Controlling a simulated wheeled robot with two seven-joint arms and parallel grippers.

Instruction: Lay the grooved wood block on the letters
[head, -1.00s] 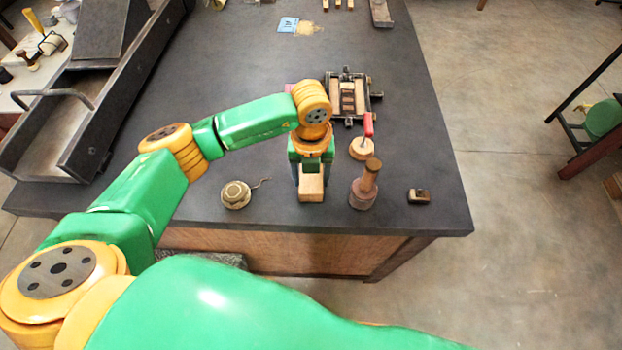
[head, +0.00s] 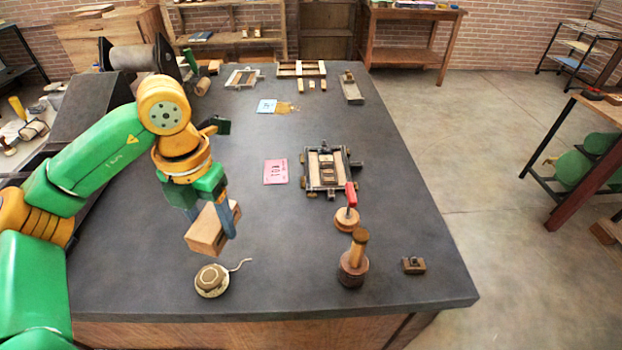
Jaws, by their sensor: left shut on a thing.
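My left gripper (head: 207,222) is shut on the wood block (head: 206,238) and holds it tilted above the left front part of the dark table. The block's groove is hard to make out from here. The letters (head: 327,168) appear as small wooden pieces inside a dark metal frame (head: 312,186) on the table, to the right of and beyond the gripper. The gripper and block are well apart from the frame. My right gripper is not in the head view.
A red-handled round tool (head: 346,219) stands just in front of the frame, with a wooden-handled mallet (head: 354,262) nearer. A small wooden block (head: 413,265) lies at the right front. A round tin with a cord (head: 211,281) lies below the held block. A pink card (head: 276,172) lies left of the frame.

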